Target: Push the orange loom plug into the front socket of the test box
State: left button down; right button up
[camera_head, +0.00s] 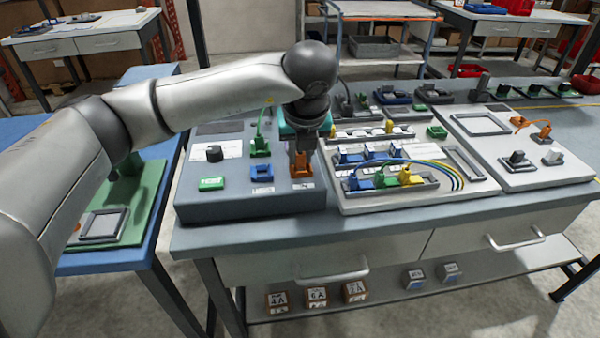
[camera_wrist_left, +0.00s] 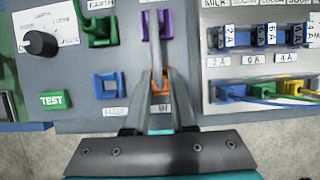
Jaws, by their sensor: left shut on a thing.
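The test box (camera_head: 240,204) is a dark grey box with a sloped top, at the middle left of the head view. Its orange front socket (camera_head: 302,184) lies at the near right of that top, beside a blue socket (camera_head: 262,172). My left gripper (camera_head: 301,160) points down over the orange socket, shut on an orange piece that I take for the loom plug. In the left wrist view, orange (camera_wrist_left: 160,84) shows between the fingertips. The fingers hide most of it, so I cannot tell how deep the plug sits. My right gripper is out of view.
A green TEST button (camera_head: 211,184) and a black knob (camera_head: 214,153) are on the box. A purple socket (camera_wrist_left: 165,24) lies behind the gripper. To the right, a white fuse panel (camera_head: 365,203) carries coloured plugs and cables. A white panel (camera_head: 490,150) holds an orange cable.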

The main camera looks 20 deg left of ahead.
pick_arm(q)
jog(key=shift+s+d+f, duration=0.1)
jog(key=shift+s+f, duration=0.2)
jog(key=shift+f, duration=0.55)
jog(key=c, duration=0.8)
grip_release()
jog(key=shift+o, duration=0.2)
jog(key=shift+w+r, duration=0.15)
jog(key=shift+r, duration=0.55)
jog(key=shift+w+r+p, duration=0.15)
jog(key=shift+r+p, duration=1.2)
jog(key=shift+r, duration=1.15)
